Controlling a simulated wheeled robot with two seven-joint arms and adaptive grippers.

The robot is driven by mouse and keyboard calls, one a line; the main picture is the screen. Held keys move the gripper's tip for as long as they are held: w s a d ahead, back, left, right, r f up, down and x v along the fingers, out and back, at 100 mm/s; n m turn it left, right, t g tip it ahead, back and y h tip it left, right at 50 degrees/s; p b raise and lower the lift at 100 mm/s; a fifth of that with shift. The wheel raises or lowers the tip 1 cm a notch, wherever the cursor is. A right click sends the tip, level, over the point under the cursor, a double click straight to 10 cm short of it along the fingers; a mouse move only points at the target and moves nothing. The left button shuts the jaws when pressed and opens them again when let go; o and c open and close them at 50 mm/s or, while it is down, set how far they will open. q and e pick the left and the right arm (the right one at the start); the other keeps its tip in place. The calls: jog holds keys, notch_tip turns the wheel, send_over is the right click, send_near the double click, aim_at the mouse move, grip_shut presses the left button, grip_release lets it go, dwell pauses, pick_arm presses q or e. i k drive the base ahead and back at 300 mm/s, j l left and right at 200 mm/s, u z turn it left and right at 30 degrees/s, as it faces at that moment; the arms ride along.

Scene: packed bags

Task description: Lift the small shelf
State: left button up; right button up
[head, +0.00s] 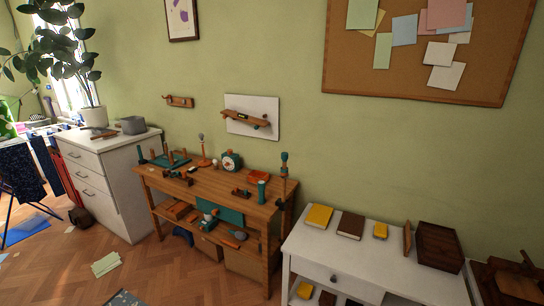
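A small brown wooden shelf (246,119) appears on a white panel (268,107) on the green wall, above the wooden workbench. It tilts down toward the right in the picture and has a small dark item on it. It looks like the small shelf, but I cannot tell for certain. Neither of my grippers is in the head view, and nothing is seen touching the shelf.
The wooden workbench (222,190) below holds tools, a teal clock (231,161) and several small items. A white cabinet (112,172) with a plant stands left. A white table (308,243) with books and a wooden box (438,246) stands right. Papers (106,264) lie on the floor.

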aim_at(243, 117)
jog(key=i+u, duration=0.85)
jog(key=i+j+u, duration=0.1)
jog(key=i+u, duration=0.55)
jog(key=u, duration=0.25)
jog(key=i+u, duration=0.7)
jog(key=i, duration=0.25)
jog(key=i+j+z, duration=0.3)
jog(key=j+z, duration=0.1)
jog(key=z, duration=0.3)
jog(key=i+j+z, duration=0.1)
jog(key=z, duration=0.35)
jog(key=j+z, duration=0.15)
jog(key=z, duration=0.25)
jog(key=j+z, duration=0.15)
jog(key=z, duration=0.25)
jog(key=k+j+z, duration=0.1)
jog(key=j+z, duration=0.15)
jog(key=z, duration=0.15)
jog(key=k+j+z, duration=0.2)
jog(key=z, duration=0.15)
